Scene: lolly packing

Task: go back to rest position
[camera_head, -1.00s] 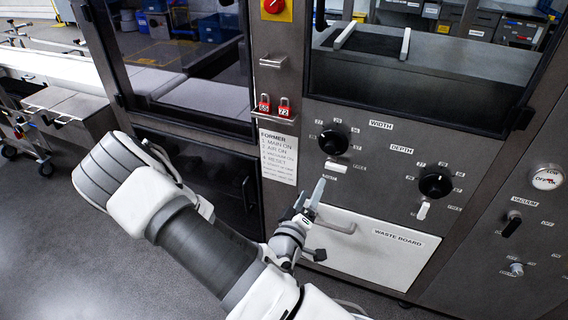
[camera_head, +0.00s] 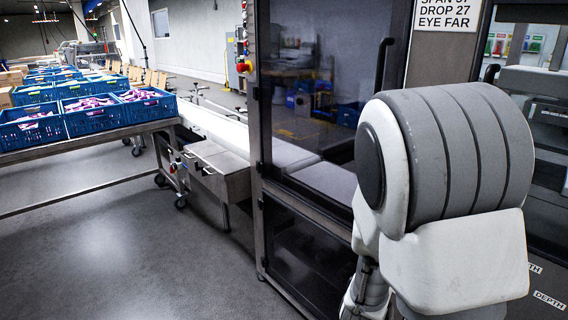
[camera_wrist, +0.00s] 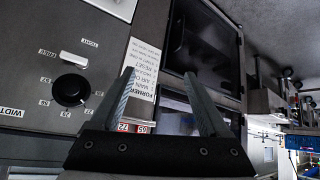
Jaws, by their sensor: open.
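My gripper (camera_wrist: 158,100) is open and empty in the wrist view, its two fingers apart with nothing between them. Beyond the fingers is the front of the former machine, with the "FORMER" instruction label (camera_wrist: 146,66) and the black width knob (camera_wrist: 71,90) to the left. In the head view my arm fills the right side, bent up in front of the machine; the gripper itself is hidden there.
The machine's dark glass door (camera_head: 320,100) stands behind my arm. Blue crates (camera_head: 92,112) of wrapped lollies sit on a metal table (camera_head: 90,142) at the left. A grey box-like unit (camera_head: 218,170) stands by the conveyor. The floor (camera_head: 150,255) at front left is clear.

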